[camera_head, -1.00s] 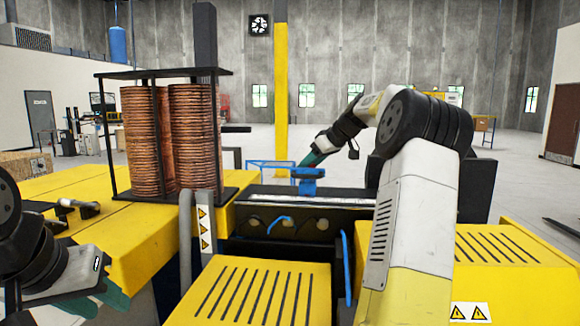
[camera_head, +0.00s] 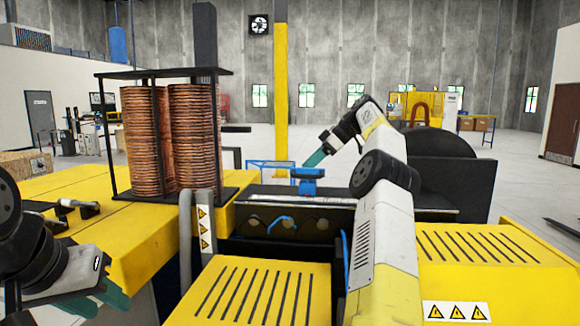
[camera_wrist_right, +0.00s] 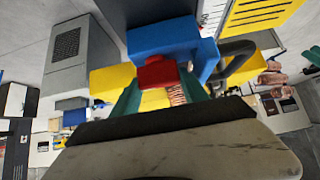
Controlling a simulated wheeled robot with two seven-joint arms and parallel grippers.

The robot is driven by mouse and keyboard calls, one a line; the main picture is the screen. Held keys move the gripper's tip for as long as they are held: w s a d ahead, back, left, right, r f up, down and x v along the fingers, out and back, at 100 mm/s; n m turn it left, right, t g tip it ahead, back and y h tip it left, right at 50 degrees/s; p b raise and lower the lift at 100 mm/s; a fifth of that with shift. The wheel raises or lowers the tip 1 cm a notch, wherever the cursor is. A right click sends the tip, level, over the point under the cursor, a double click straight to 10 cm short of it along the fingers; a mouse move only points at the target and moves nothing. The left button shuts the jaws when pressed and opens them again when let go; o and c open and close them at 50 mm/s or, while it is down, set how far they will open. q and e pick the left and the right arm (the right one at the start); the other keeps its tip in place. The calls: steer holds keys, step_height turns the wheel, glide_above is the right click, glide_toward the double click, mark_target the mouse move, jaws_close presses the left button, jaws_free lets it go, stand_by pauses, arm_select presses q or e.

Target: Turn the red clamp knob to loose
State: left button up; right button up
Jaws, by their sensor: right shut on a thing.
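The blue clamp (camera_head: 308,180) stands on the dark machine bed in the head view, and its blue body also shows in the right wrist view (camera_wrist_right: 165,38). The red clamp knob (camera_wrist_right: 157,72) faces the wrist camera on the near side of the blue body; I cannot make it out in the head view. My right gripper (camera_head: 314,158) has its teal fingers at the clamp. In the right wrist view the right gripper's fingers (camera_wrist_right: 160,90) lie on either side of the knob, shut on it. My left gripper (camera_head: 100,297) is at the lower left, fingers apart, empty.
Copper coils (camera_head: 170,140) stand in a black rack (camera_head: 160,72) to the left of the clamp. Yellow slotted machine covers (camera_head: 255,295) lie in front. A grey conduit (camera_head: 206,210) with warning labels rises between my arms. Open floor lies behind the machine.

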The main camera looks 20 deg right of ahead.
stand_by(0.4)
steer(key=o, duration=1.4)
